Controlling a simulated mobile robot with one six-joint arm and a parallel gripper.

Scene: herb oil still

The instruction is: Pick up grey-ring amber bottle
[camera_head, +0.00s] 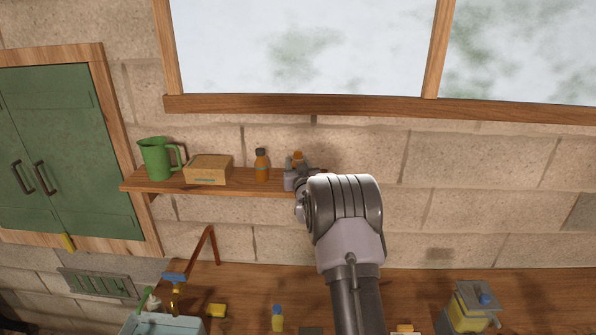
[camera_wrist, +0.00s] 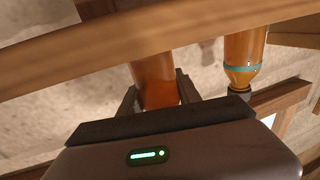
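An amber bottle (camera_head: 298,157) stands on the wooden wall shelf, partly hidden behind my gripper (camera_head: 294,171). In the wrist view this amber bottle (camera_wrist: 156,80) is between my two fingers (camera_wrist: 158,92), with a finger close on each side. Whether both fingers press on it I cannot tell. Its ring is not visible, so its colour cannot be read. A second amber bottle (camera_head: 262,164) with a teal ring and dark cap stands to the left on the shelf; it also shows at the right of the wrist view (camera_wrist: 244,55).
The shelf (camera_head: 226,190) also holds a cardboard-coloured box (camera_head: 208,170) and a green jug (camera_head: 156,158) at its left. The shelf edge crosses the top of the wrist view (camera_wrist: 70,62). A wooden counter (camera_head: 245,290) lies below, with a yellow blue-capped bottle (camera_head: 278,320).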

